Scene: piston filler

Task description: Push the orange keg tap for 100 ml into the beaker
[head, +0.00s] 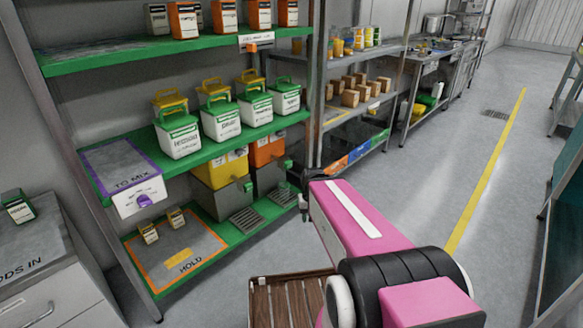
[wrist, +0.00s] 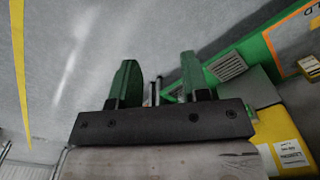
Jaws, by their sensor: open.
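The orange keg (head: 268,150) stands on the lower level of the green shelving, behind and right of the yellow keg (head: 220,169). Each sits on a grey box with a small green tap at its front right. The orange keg's tap (head: 289,164) is small, and its details are unclear. A slatted drip tray (head: 282,196) lies in front of its box. I cannot make out a beaker. My gripper (wrist: 157,80) is open and empty, its green fingers apart over grey floor in the wrist view. The yellow keg also shows there (wrist: 282,147), right of the fingers.
An orange-edged HOLD mat (head: 188,262) with two small items lies left of the kegs. White tubs (head: 220,120) with green lids stand on the shelf above. A steel shelf post (head: 317,90) rises by the orange keg. Open floor (head: 450,150) lies to the right.

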